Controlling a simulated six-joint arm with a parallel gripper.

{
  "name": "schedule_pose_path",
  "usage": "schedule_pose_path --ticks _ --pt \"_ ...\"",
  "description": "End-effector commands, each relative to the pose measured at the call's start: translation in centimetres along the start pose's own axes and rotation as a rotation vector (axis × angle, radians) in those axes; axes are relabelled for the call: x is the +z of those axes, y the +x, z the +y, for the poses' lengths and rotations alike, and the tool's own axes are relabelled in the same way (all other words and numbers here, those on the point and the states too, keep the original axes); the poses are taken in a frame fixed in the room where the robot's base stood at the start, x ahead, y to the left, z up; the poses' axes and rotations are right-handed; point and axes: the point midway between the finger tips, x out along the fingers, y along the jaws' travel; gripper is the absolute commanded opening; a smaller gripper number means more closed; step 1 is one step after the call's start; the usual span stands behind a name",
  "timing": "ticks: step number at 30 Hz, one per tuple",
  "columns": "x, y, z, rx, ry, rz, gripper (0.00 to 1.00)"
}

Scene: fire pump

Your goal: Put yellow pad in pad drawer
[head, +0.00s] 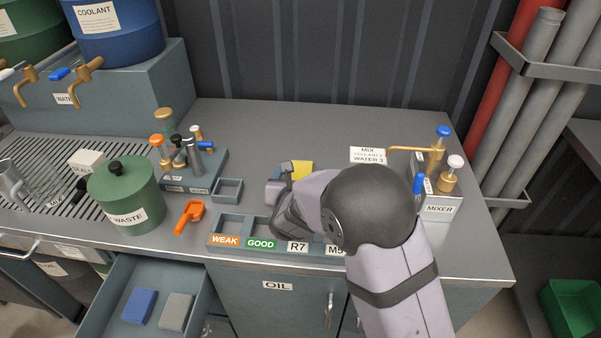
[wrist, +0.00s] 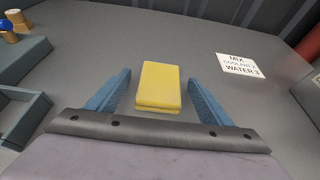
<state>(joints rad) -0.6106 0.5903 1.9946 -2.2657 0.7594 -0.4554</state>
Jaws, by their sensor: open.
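The yellow pad (head: 302,169) lies on the grey bench top behind the labelled tray, partly hidden by my arm in the head view. In the wrist view the yellow pad (wrist: 159,86) sits between the two blue fingers of my gripper (wrist: 157,92), with a gap on each side. My gripper (head: 290,178) is open and holds nothing. An open drawer (head: 110,320) below the bench at the lower left holds a blue pad (head: 139,306) and a grey pad (head: 176,312), lying flat side by side.
A tray labelled WEAK and GOOD (head: 243,243) lines the front edge. The green WASTE pot (head: 125,195) and an orange tool (head: 189,216) stand left of it. A small empty tray (head: 228,191) and the MIX sign (head: 368,156) flank the pad. The MIXER (head: 440,208) is at right.

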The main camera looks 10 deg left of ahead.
Motion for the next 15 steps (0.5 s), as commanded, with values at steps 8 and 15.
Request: schedule_pose_path --ticks 8,15 --pt "0.0 -0.01 0.0 0.0 0.001 0.0 0.47" --pt "0.03 -0.02 0.0 0.0 0.001 -0.001 0.26"
